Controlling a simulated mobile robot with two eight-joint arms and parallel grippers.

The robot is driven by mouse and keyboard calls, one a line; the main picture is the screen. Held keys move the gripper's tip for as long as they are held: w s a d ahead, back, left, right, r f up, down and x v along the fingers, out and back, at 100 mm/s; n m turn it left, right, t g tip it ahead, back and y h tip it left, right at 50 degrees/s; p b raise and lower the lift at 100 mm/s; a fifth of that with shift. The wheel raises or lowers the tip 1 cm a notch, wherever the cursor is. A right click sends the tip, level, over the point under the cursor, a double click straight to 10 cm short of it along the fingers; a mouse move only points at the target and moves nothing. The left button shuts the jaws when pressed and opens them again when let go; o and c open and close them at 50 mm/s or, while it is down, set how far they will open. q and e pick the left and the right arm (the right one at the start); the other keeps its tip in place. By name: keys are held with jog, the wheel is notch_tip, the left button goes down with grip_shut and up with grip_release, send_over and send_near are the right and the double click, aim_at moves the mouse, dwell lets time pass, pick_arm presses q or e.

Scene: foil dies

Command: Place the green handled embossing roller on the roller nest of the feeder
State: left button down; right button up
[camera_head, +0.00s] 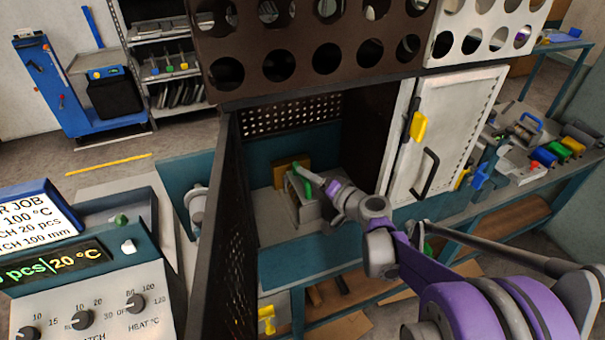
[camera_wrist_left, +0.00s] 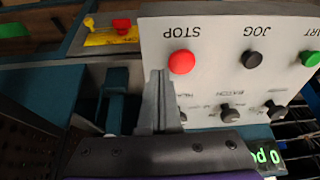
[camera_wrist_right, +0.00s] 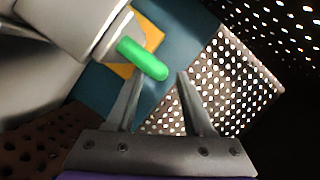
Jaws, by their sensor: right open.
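The green roller handle (camera_head: 303,174) sticks out from a light grey block-like housing (camera_head: 290,190) inside the open feeder bay. In the right wrist view the rounded green handle (camera_wrist_right: 142,58) points toward my fingers from the grey body. My right gripper (camera_wrist_right: 159,78) is open, with the handle's end at or just beyond the gap between its tips; contact cannot be told. In the head view this gripper (camera_head: 330,188) is small beside the handle. The roller's body and its seating on the nest are not clear. My left gripper (camera_wrist_left: 162,75) is shut and empty in front of a control panel.
A dark perforated door (camera_head: 228,230) stands open left of the bay. A white cabinet door (camera_head: 445,130) with a black handle is on the right. The control panel (camera_wrist_left: 220,55) has a red STOP button.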

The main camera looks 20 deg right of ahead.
jog(key=v, duration=0.9)
jog(key=s+a+f+n+g, duration=0.3)
jog(key=s+a+f, duration=0.15)
jog(key=a, duration=0.25)
jog(key=s+a+f+n+g, duration=0.2)
jog(key=s+a+f+g, duration=0.15)
jog(key=s+a, duration=0.2)
jog(key=s+f+n+g+h, duration=0.3)
jog(key=s+h, duration=0.1)
jog(key=s, duration=0.5)
jog(key=shift+s+f+n, duration=0.15)
jog(key=shift+f+n, duration=0.15)
jog(key=shift+n, duration=0.1)
